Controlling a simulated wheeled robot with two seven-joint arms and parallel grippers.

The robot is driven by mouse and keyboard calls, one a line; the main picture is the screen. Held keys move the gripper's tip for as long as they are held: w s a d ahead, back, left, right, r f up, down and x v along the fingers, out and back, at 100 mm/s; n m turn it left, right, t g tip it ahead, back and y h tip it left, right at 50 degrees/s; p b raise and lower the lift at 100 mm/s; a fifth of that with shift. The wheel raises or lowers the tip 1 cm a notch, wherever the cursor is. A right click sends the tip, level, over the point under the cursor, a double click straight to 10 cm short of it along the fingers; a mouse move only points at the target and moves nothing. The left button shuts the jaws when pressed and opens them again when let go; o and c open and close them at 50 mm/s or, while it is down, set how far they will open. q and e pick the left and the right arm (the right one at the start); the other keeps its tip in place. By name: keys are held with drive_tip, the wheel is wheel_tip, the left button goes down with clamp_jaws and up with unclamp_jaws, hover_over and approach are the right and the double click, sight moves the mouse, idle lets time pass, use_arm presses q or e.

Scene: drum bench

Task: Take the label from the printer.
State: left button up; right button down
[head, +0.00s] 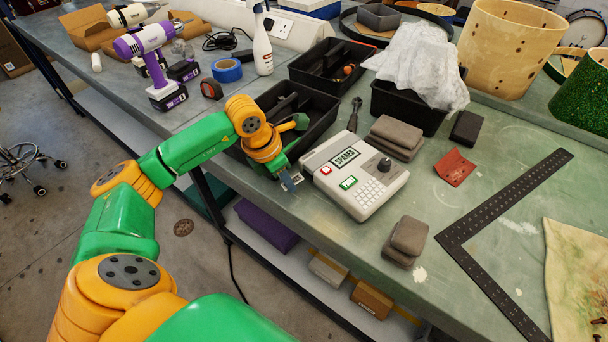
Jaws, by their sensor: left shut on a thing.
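The label printer (346,193) is a pale grey box on the bench with a screen reading "SPARES", a red button, a green button, a keypad and a black knob. My left gripper (285,175) is at the printer's left side, over the bench's front edge, and is shut on a small label (297,178). The label is pale with a dark printed patch and lies close to the printer's left edge. I cannot tell whether it still touches the printer. The fingers hide part of it. My right gripper is out of view.
Black trays (312,118) stand just behind my left gripper. Grey blocks (406,242) lie right of the printer, and sanding blocks (397,138) behind it. A black steel square (508,199) lies to the right.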

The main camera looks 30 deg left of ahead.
use_arm(q)
drive_tip(key=shift+r, duration=0.1)
idle(0.3)
drive_tip(key=shift+r+p, duration=2.85)
drive_tip(key=shift+r, duration=0.6)
drive_tip(key=shift+a, duration=0.1)
